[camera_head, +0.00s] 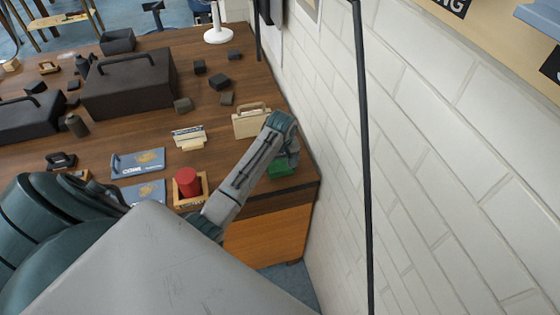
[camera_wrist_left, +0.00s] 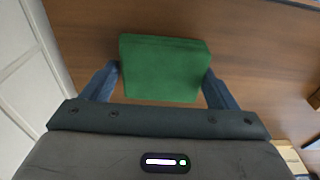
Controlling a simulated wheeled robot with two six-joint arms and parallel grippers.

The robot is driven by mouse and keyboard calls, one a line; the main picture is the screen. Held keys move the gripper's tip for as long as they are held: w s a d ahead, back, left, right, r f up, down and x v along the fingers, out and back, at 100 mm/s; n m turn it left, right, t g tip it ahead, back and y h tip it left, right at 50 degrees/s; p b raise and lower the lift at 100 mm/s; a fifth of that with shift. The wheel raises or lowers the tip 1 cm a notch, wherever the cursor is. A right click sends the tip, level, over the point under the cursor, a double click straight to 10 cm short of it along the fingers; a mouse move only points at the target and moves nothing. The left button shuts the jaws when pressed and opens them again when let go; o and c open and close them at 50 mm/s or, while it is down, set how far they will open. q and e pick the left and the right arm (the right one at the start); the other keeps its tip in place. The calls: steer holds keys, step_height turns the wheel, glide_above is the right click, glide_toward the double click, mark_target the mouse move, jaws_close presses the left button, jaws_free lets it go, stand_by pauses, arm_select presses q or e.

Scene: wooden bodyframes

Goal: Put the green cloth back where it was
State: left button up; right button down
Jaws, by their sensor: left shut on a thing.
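The green cloth (camera_wrist_left: 165,68) is a flat-faced, block-like green shape between the two fingers of my left gripper (camera_wrist_left: 162,85) in the left wrist view. The left gripper is shut on it, one finger at each side. In the head view the green cloth (camera_head: 280,168) shows partly below the end of my left arm, at the right corner of the wooden table (camera_head: 225,125). The wrist hides part of the cloth and most of the gripper (camera_head: 288,160) there. I cannot tell whether the cloth touches the tabletop. My right gripper is not in view.
A white brick wall (camera_head: 440,170) stands close on the right. A beige case (camera_head: 251,121) is just behind the wrist. A red cylinder (camera_head: 187,182) in a wooden tray (camera_head: 206,183) and blue cards (camera_head: 138,163) lie left. Dark boxes (camera_head: 130,84) fill the table's far left.

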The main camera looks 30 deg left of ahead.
mark_target(281, 165)
arm_select(q)
steer(key=shift+f, duration=0.1)
steer(key=o, duration=1)
steer(key=shift+c, duration=0.2)
steer(key=shift+r, duration=0.4)
steer(key=r+b, duration=0.1)
steer(key=r, duration=0.1)
steer(key=r+b, duration=0.1)
steer(key=r, duration=0.1)
steer(key=r+b, duration=0.1)
steer(key=r, duration=0.1)
steer(key=shift+s+d+r, duration=0.25)
steer(key=shift+d+r, duration=0.1)
steer(key=shift+r, duration=0.05)
steer(key=r+p, duration=0.2)
steer(key=r, duration=0.1)
steer(key=r+p, duration=0.1)
steer(key=shift+s+d+r, duration=0.2)
steer(key=shift+s+r, duration=0.1)
steer(key=shift+w, duration=0.1)
steer(key=shift+f, duration=0.1)
